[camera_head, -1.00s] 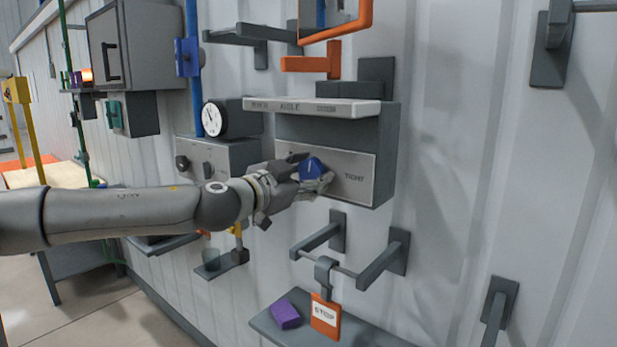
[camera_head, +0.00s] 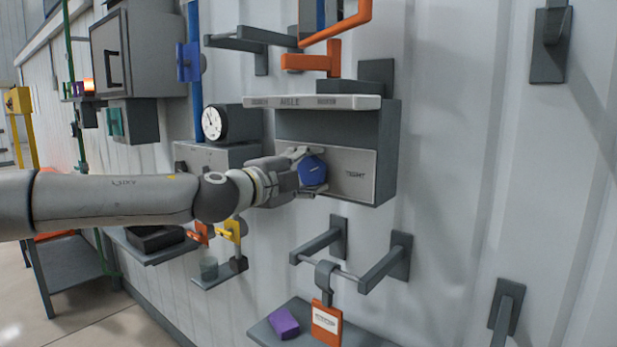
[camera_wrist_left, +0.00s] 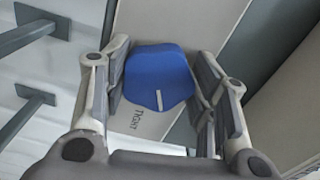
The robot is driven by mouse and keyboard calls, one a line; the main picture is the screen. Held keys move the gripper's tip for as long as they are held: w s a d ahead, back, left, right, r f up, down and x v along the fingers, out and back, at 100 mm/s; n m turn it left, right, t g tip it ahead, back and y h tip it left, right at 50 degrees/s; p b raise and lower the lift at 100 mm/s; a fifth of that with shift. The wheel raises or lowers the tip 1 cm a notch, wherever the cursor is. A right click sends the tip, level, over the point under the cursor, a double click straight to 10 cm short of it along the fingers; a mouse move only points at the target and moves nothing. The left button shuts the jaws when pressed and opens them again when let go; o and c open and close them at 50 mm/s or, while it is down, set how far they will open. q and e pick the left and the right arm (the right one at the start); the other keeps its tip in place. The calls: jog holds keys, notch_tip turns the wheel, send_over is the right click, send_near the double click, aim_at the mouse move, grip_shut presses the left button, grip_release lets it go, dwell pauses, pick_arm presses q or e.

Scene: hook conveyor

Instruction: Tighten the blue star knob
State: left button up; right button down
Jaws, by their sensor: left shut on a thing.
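The blue star knob (camera_head: 313,171) sits on the pale front panel (camera_head: 352,176) of a grey wall box, left of the word "TIGHT". My left gripper (camera_head: 308,172) reaches in from the left and is shut on the knob. In the left wrist view the blue knob (camera_wrist_left: 158,78) fills the space between the two fingers of the gripper (camera_wrist_left: 160,85). A short white mark on the knob points toward the lower part of that view, near the printed word. My right gripper is not in view.
An orange hook frame (camera_head: 330,50) hangs above the box. Below are a grey rail (camera_head: 340,270) with an orange tag (camera_head: 326,322) and a shelf with a purple block (camera_head: 284,322). A gauge (camera_head: 214,122) is on the left. The wall at right is mostly clear.

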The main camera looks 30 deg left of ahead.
pick_arm(q)
jog(key=m+b, duration=0.1)
jog(key=m, duration=0.3)
jog(key=shift+m, duration=0.3)
jog(key=m+b, duration=0.1)
jog(key=m, duration=0.2)
jog(key=shift+b, duration=0.35)
jog(key=shift+d+m+b, duration=0.1)
jog(key=shift+m+b, duration=0.25)
jog(key=shift+m, duration=0.55)
jog(key=o, duration=1)
jog(key=shift+o, duration=0.2)
jog(key=shift+s, duration=0.15)
